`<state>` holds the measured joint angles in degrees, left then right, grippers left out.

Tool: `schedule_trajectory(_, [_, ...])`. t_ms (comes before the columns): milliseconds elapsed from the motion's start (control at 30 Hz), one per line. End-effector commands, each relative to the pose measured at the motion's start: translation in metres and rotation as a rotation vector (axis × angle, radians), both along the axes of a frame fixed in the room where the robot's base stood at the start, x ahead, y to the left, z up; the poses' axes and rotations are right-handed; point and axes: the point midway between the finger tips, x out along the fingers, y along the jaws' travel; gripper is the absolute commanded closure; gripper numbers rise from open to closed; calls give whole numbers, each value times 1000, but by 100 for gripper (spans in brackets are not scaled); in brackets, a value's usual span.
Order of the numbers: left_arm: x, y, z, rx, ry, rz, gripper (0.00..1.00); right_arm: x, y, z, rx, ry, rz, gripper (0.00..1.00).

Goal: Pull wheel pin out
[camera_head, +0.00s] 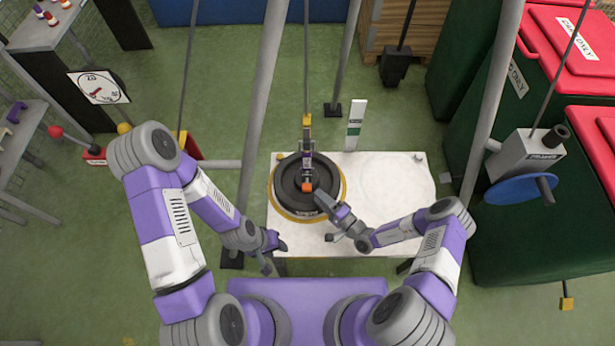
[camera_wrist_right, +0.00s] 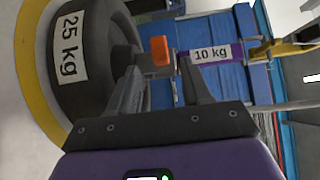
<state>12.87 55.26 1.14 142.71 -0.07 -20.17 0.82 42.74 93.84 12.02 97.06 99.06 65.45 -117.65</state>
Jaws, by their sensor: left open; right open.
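A small orange piece, apparently the wheel pin (camera_head: 306,187), sits at the middle of a black wheel-like weight (camera_head: 285,197) on the white table. In the right wrist view the orange pin (camera_wrist_right: 159,50) shows between and beyond my fingertips, and the weight (camera_wrist_right: 92,85) carries a "25 kg" label. My right gripper (camera_head: 322,200) is open, close to the pin at the wheel's lower right; its fingers also show in the wrist view (camera_wrist_right: 160,70). I cannot tell whether they touch the pin. My left gripper (camera_head: 275,253) is open and empty at the table's lower left edge.
A rope with a yellow hook block (camera_head: 307,122) hangs above the wheel. A purple "10 kg" piece (camera_wrist_right: 212,53) is beside the pin. The white table (camera_head: 395,185) is clear to the right.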

Motion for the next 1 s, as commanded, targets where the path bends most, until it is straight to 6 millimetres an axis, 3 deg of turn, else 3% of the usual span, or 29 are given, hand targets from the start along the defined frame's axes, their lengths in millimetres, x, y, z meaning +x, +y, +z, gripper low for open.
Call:
schedule_trajectory(400, [0, 0, -17, 0, 0, 0, 57, 42, 44, -1, 0, 1, 8, 51])
schedule_trajectory(800, [0, 0, -18, 0, 0, 0, 57, 48, 50, 1, 1, 3, 7, 51])
schedule_trajectory(1000, [0, 0, -18, 0, 0, 0, 57, 48, 50, 0, 1, 3, 7, 82])
